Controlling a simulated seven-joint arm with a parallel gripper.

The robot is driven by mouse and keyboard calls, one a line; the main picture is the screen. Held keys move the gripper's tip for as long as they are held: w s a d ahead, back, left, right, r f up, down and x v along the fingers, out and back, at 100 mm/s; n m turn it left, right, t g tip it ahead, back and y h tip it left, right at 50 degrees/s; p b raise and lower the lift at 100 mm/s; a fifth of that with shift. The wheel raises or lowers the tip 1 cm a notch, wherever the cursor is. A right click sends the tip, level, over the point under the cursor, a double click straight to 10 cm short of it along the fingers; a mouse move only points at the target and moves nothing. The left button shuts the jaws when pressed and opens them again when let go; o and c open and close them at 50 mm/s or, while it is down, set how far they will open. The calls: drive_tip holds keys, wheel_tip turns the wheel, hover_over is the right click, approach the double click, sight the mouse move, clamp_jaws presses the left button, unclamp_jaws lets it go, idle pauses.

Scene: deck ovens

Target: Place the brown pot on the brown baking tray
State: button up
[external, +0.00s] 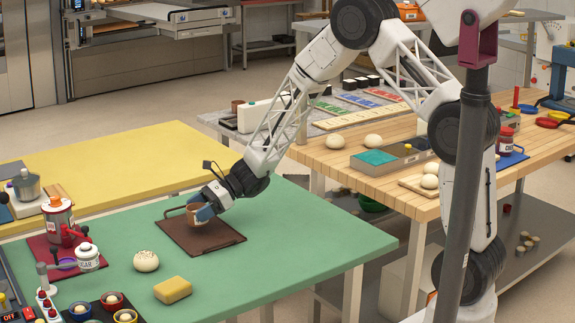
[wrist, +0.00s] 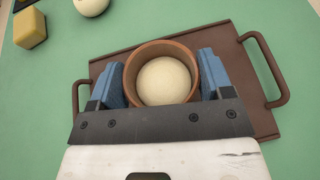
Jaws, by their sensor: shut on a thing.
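The brown pot (external: 193,212) is in my gripper (external: 204,209), over the brown baking tray (external: 205,240) on the green table. In the wrist view the brown pot (wrist: 191,52) stands between the two blue fingers of my gripper (wrist: 165,80), which touch its sides. A pale round dough ball (wrist: 165,82) sits inside the pot. The brown baking tray (wrist: 236,55) with its looped end handles lies beneath. I cannot tell whether the pot's base touches the tray. The near part of the tray is hidden by my gripper.
A dough ball (external: 146,261) and a yellow block (external: 173,290) lie left of the tray on the green table (external: 270,270). The table right of the tray is clear.

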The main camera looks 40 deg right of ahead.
drive_tip(key=shift+f, duration=1.1)
drive_tip(key=shift+f, duration=0.15)
drive_tip(key=o, duration=1)
drive_tip(key=shift+o, duration=0.2)
drive_tip(key=shift+d+r, duration=0.1)
drive_tip(key=shift+r, duration=0.1)
drive_tip(key=v, duration=1.1)
drive_tip(key=shift+d+r, duration=0.2)
drive_tip(key=shift+d, duration=0.15)
